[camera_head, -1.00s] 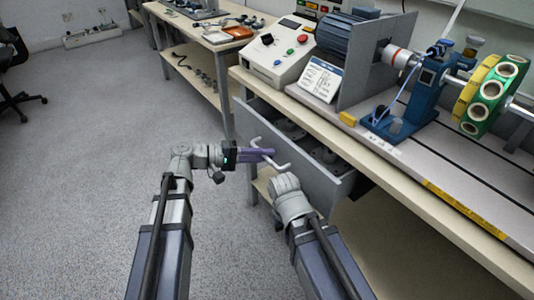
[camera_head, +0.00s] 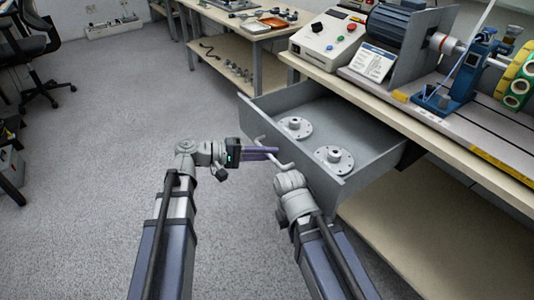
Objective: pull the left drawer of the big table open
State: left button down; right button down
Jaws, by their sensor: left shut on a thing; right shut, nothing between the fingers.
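The left drawer (camera_head: 290,150) of the big table (camera_head: 440,130) is pulled well out, and its inside shows. Two grey flanged discs (camera_head: 294,127) (camera_head: 334,159) lie in it. A light bar handle (camera_head: 286,165) sits on its front. My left gripper (camera_head: 264,153) has purple fingers and is shut on the handle. My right gripper (camera_head: 290,184) is just below and right of the handle, close to the drawer front. Its fingers are hidden behind its wrist, and I cannot tell if it touches the drawer.
On the table stand a control box (camera_head: 327,42), a label plate (camera_head: 372,62) and a blue bearing stand (camera_head: 465,80). A second bench (camera_head: 235,35) stands behind. An office chair (camera_head: 35,50) is at the far left. The grey floor (camera_head: 100,170) to the left is clear.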

pick_arm(q)
jog(key=c, duration=1.2)
grip_release()
jog(key=shift+o, duration=0.2)
jog(key=p+v, duration=0.1)
jog(key=v, duration=0.6)
jog(key=shift+a, duration=0.4)
